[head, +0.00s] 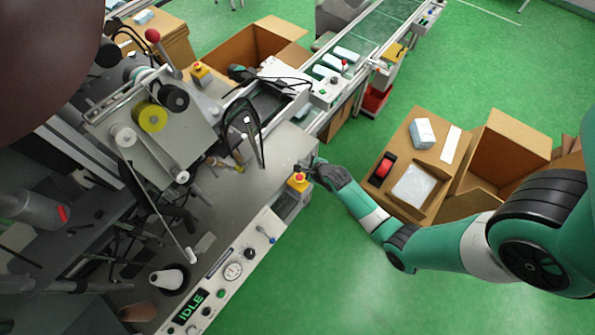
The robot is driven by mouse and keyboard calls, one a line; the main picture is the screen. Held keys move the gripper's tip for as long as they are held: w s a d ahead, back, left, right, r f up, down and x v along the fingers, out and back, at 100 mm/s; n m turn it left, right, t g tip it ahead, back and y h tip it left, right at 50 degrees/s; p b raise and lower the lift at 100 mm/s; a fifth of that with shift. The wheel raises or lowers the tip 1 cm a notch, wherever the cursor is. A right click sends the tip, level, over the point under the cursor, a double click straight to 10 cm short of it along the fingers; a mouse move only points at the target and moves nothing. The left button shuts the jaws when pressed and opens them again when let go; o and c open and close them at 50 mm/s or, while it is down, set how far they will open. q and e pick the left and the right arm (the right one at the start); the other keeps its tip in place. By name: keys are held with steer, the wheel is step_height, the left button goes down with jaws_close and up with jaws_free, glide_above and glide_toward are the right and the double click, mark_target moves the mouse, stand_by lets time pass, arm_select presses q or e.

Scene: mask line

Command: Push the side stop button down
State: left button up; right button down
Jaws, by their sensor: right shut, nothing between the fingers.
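The side stop button is a small red button on a yellow box (297,184) at the right end of the machine's front panel. My right gripper (309,171) comes in from the right, shut, with its tips close by the top of the yellow box. The dark fingers partly overlap the button area, so I cannot tell whether they touch it or whether it is pressed. My left gripper is not in view.
The front panel's green IDLE display (188,311) is lit. A second yellow stop box (199,71) stands further back, near a red-knobbed lever (153,36). A conveyor (372,37) runs to the upper right.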

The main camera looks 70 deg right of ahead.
mark_target(302, 179)
step_height(302, 179, down, 9)
steer(key=b, duration=0.8)
steer(key=shift+w+r, duration=0.1)
steer(key=shift+r, duration=0.05)
stand_by(1.6)
steer(key=shift+f+b, duration=0.45)
steer(key=shift+f+b, duration=0.35)
steer(key=shift+f, duration=0.05)
stand_by(0.4)
steer(key=shift+r, duration=0.1)
steer(key=shift+r+p, duration=0.75)
steer(key=shift+p, duration=0.1)
steer(key=shift+r, duration=0.1)
